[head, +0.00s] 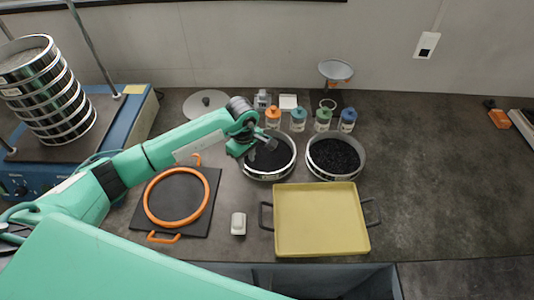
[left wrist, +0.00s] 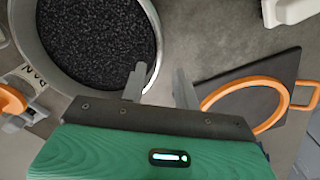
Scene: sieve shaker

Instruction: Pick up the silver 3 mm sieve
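A round silver sieve (head: 268,176) holding black granules stands on the bench left of centre in the head view. It fills the upper left of the left wrist view (left wrist: 27,42). A similar silver pan (head: 352,172) with black granules stands to its right. No 3 mm marking is readable on either. My left gripper (head: 262,145) is over the left sieve's rim. In the left wrist view my left gripper (left wrist: 158,72) is open, one finger over the inside of the rim and the other outside it. Whether either finger touches the wall cannot be told. My right gripper is not in view.
A stack of silver sieves (head: 48,95) stands on the blue shaker (head: 140,118) at left. An orange ring (head: 150,205) lies on a black plate. A yellow tray (head: 320,220) is in front. Several small bottles (head: 298,120) stand close behind the sieves. The bench's right side is mostly clear.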

